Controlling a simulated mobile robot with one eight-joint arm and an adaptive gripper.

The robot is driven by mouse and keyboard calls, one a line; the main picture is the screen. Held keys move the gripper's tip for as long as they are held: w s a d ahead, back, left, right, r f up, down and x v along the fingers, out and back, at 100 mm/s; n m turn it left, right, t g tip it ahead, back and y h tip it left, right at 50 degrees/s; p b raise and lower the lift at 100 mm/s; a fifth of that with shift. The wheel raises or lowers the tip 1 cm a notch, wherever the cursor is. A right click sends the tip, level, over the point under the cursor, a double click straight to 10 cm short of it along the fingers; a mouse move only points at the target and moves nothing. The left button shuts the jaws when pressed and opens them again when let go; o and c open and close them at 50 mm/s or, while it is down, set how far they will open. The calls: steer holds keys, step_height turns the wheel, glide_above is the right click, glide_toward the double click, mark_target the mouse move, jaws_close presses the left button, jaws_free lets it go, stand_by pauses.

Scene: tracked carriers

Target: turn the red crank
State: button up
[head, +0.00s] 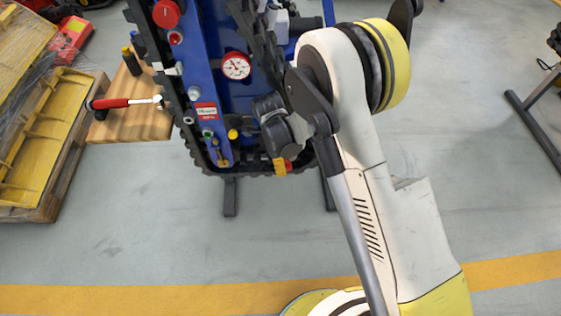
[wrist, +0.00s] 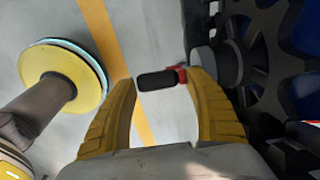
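In the wrist view, the red crank (wrist: 177,76) shows as a small red part with a black handle grip (wrist: 155,80). The handle lies across the gap between the yellow fingertips of my gripper (wrist: 162,79). The fingers are apart, and I cannot tell whether either one touches the handle. The red part is partly hidden behind the right finger. In the head view, a small yellow and red patch shows below the dark end of my arm, at the lower edge of the blue tracked carrier (head: 210,80). The crank cannot be made out clearly there.
A round gauge (head: 235,66) and a red button (head: 166,13) are on the carrier. A wooden shelf (head: 145,122) with a red-handled tool (head: 125,102) juts out left. Pallets (head: 50,150) stand far left. The floor in front is clear.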

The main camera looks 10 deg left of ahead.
steer(key=shift+o, duration=0.6)
steer(key=shift+s+a+r, duration=0.1)
steer(key=shift+s, duration=0.2)
steer(key=shift+w, duration=0.1)
steer(key=shift+r, duration=0.15)
step_height(320, 180, up, 12)
steer(key=a, duration=0.1)
steer(key=shift+s+a+f, duration=0.2)
steer(key=shift+c, duration=0.6)
